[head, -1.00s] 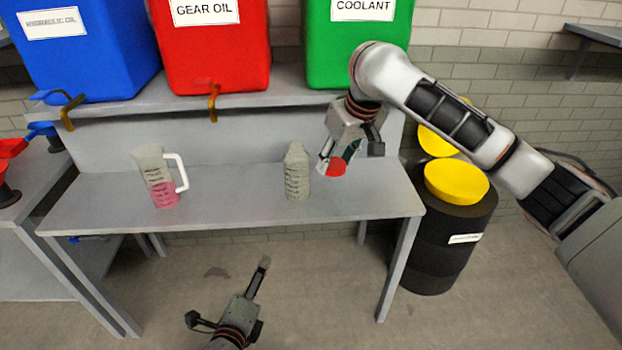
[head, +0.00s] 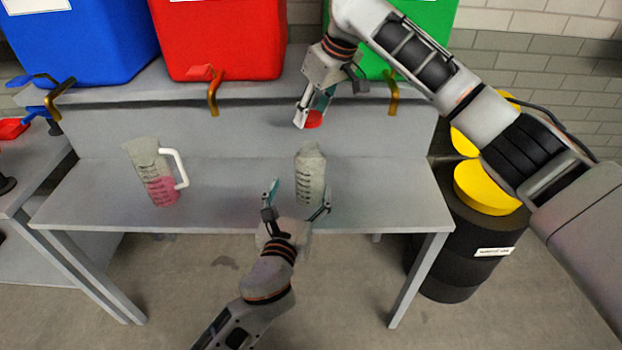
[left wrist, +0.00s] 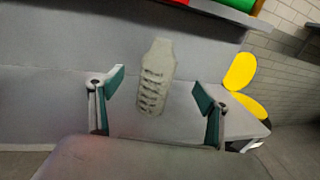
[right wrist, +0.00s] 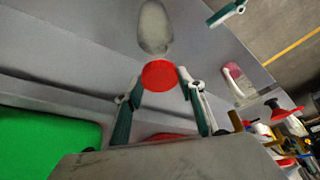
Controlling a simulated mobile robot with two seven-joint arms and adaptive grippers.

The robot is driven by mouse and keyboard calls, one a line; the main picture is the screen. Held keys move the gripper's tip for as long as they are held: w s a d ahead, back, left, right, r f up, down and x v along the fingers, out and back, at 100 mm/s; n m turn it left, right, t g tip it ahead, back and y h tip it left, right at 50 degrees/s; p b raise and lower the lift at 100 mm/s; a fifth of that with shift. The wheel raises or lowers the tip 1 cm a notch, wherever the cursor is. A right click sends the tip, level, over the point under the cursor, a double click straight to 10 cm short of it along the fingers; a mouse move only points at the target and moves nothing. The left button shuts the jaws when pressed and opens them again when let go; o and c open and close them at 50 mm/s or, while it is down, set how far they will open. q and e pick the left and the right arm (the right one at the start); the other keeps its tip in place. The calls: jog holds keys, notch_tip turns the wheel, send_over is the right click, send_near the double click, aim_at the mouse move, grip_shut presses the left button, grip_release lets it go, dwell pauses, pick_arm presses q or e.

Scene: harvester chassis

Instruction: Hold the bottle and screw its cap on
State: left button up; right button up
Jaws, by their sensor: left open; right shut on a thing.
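The grey ribbed bottle (head: 311,172) stands upright on the bench, with no cap on its top. It also shows between the open fingers in the left wrist view (left wrist: 155,80). My left gripper (head: 298,196) is open, with its fingers in front of the bottle and apart from it. The red cap (head: 313,119) is in my right gripper (head: 308,117), which is shut on it above the bottle. In the right wrist view the cap (right wrist: 160,75) sits between the fingertips, with the bottle (right wrist: 155,28) beyond it.
A clear jug with pink liquid (head: 160,178) and a white handle stands on the bench (head: 90,205) to the left. Blue, red and green containers with brass spouts stand on the shelf (head: 120,95) behind. Black drums with yellow lids (head: 487,188) stand at right.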

jog(key=shift+s, duration=0.1)
pick_arm(q)
jog(key=x, duration=1.2)
jog(key=c, duration=1.7)
jog(key=shift+c, duration=0.2)
pick_arm(e)
send_over(306, 143)
jog(key=s+d, duration=0.2)
jog(key=shift+w+a+f, duration=0.1)
jog(key=shift+f, duration=1.2)
jog(key=shift+w+a+f, duration=0.1)
jog(key=shift+f, duration=1.15)
